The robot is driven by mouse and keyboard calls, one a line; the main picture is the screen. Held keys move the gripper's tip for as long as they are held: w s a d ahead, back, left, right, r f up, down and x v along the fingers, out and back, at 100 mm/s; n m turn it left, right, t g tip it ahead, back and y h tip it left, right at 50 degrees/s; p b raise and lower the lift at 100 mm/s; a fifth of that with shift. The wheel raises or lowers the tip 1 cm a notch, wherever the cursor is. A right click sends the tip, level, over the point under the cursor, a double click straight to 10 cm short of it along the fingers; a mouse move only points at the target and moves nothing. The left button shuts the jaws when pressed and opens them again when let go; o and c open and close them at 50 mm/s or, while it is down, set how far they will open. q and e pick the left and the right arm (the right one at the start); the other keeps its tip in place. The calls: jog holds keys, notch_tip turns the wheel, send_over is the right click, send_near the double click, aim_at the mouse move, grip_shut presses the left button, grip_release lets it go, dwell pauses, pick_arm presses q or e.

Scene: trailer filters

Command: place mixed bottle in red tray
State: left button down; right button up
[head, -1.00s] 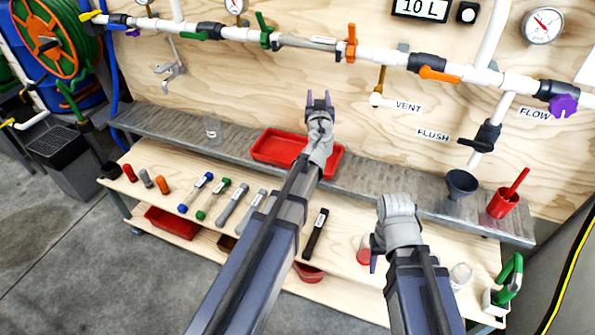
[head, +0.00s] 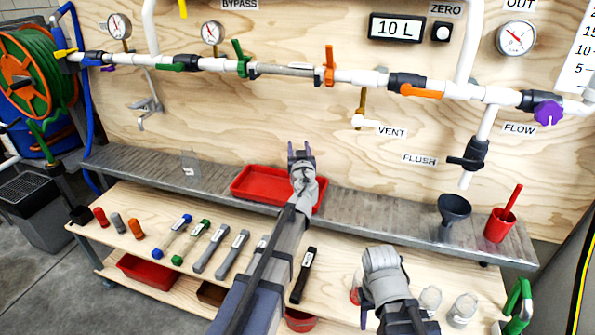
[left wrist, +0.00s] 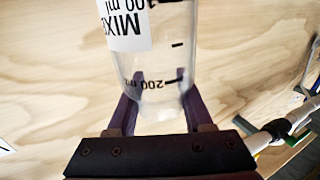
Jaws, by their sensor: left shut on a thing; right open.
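The mixed bottle (left wrist: 165,50) is clear, with black volume marks and a white label reading "MIX...". In the left wrist view it stands between the fingers of my left gripper (left wrist: 162,88), which is shut on it. In the head view my left gripper (head: 301,152) appears just above and right of the middle of the red tray (head: 240,190); I cannot make out the bottle there. The tray lies on the grey shelf and looks empty where visible, with my arm covering part of it. My right gripper (head: 366,316) is low over the bench, open, and mostly hidden by its wrist.
A clear container (head: 190,163) stands on the shelf (head: 150,172) left of the tray. A dark funnel (head: 453,212) and a red cup (head: 498,226) stand at its right. Several tubes lie on the wooden bench. Clear jars (head: 463,308) are beside my right gripper. Pipes cross the wall behind.

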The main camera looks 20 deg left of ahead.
pick_arm(q)
jog(key=shift+f, duration=0.45)
pick_arm(e)
jog(key=shift+f, duration=0.5)
pick_arm(q)
notch_tip(320, 180, down, 4)
jog(key=b, duration=0.3)
jog(key=shift+r+b, duration=0.2)
jog(key=shift+b, duration=0.15)
pick_arm(e)
notch_tip(320, 180, down, 4)
jog(key=shift+d+r, duration=0.1)
jog(key=shift+r, duration=0.15)
pick_arm(q)
jog(key=shift+f, duration=0.15)
jog(key=shift+c, duration=1.5)
grip_release()
pick_arm(e)
jog(key=shift+f, duration=0.15)
pick_arm(q)
jog(key=shift+s+r, duration=0.15)
jog(key=shift+r, duration=0.05)
jog(key=v, duration=1.1)
jog(key=shift+s, duration=0.35)
